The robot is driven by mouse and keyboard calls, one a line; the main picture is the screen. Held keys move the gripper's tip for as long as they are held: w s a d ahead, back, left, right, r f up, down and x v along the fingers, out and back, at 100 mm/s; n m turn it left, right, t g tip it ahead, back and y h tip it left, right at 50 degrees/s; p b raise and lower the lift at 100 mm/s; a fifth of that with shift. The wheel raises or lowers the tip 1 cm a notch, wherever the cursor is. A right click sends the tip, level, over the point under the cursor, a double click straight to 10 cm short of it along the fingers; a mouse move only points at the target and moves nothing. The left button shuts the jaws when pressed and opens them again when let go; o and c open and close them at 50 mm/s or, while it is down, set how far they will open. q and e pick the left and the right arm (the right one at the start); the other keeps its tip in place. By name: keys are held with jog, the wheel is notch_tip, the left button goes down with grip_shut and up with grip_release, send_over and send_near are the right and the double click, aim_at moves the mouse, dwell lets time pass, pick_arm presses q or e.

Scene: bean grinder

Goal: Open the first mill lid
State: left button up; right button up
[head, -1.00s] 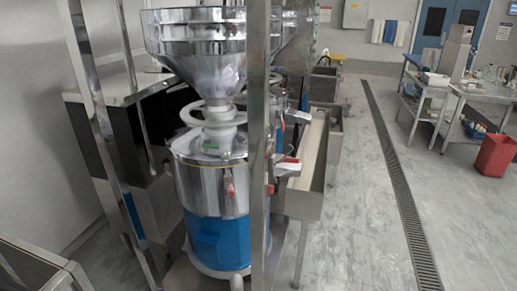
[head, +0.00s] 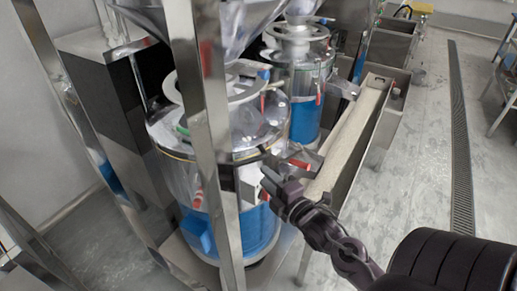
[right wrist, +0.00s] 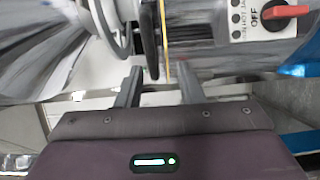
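The first mill, a steel drum on a blue base (head: 262,228), stands left of centre in the head view, partly behind a steel post. Its shiny round lid (head: 262,128) looks closed, with a pale handwheel ring (head: 247,82) above it. My right gripper (head: 272,172) is at the mill's right front, near the lid's edge and a red switch (head: 302,164). In the right wrist view its two fingers (right wrist: 158,88) are apart, with a dark upright handle (right wrist: 150,38) just ahead of the gap. Contact cannot be told. My left gripper is not in view.
The steel post (head: 208,110) crosses in front of the mill. A second mill (head: 305,85) stands behind. A long steel trough (head: 358,130) runs along the right side. A red OFF switch (right wrist: 285,12) is close in the right wrist view. Open floor lies further right.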

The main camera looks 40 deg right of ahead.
aim_at(250, 159)
jog(key=w+p, duration=0.1)
jog(key=w, duration=0.2)
jog(key=w+r+p, duration=0.1)
jog(key=w, duration=0.2)
jog(key=shift+w+a+r, duration=0.1)
jog(key=shift+w+r, duration=0.1)
jog(key=shift+w, duration=0.5)
jog(key=shift+w+a+f, duration=0.1)
jog(key=shift+w, duration=0.1)
grip_shut()
